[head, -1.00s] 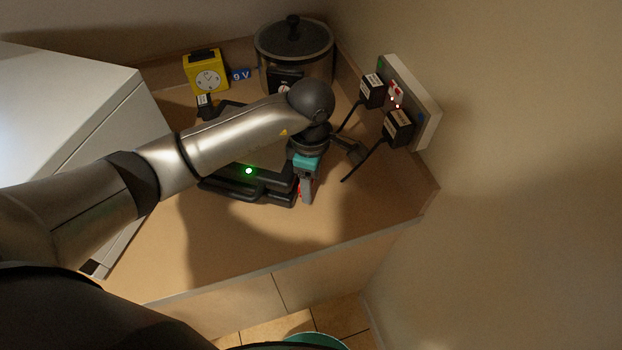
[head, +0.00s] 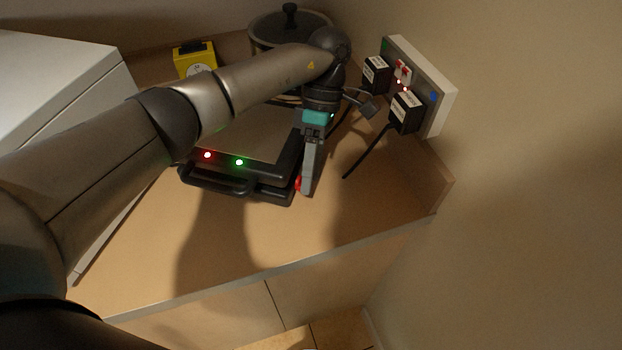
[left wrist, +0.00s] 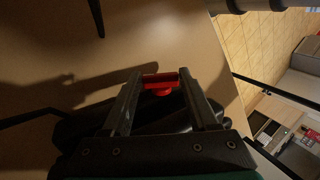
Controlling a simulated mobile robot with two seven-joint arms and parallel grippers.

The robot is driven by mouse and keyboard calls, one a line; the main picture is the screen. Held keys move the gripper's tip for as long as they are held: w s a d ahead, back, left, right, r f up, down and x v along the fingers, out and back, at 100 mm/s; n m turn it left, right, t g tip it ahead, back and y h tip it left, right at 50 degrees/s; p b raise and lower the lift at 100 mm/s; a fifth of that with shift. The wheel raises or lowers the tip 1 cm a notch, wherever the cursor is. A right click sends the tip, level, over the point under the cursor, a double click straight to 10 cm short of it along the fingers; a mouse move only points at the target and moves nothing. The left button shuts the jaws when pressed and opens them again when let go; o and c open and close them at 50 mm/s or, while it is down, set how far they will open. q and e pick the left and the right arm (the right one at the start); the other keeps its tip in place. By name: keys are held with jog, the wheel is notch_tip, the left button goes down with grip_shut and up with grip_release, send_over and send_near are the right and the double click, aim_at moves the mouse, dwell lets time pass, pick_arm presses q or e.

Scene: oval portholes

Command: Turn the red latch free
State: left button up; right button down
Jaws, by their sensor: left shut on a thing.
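The red latch (left wrist: 160,80) shows in the left wrist view between the two fingertips of my left gripper (left wrist: 160,77), which is shut on it. In the head view only a small piece of the red latch (head: 298,184) shows beside my left gripper (head: 306,190). The latch is at the right end of a black appliance (head: 235,185) with a front handle, like a contact grill, with a red and a green light lit. The fingers hide most of the latch. My right gripper is not in view.
A wall socket strip (head: 433,92) with two black plugs (head: 406,112) and cords is at the right. A lidded pot (head: 290,28) and a yellow timer (head: 194,60) stand behind. A white box (head: 60,80) is at the left. The front counter is clear.

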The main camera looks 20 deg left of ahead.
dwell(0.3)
pick_arm(q)
jog(key=o, duration=1.4)
jog(key=shift+r, duration=0.1)
jog(key=shift+p+v, duration=0.95)
jog(key=shift+v, duration=6.55)
jog(key=shift+w+d, duration=0.1)
jog(key=shift+w, duration=0.1)
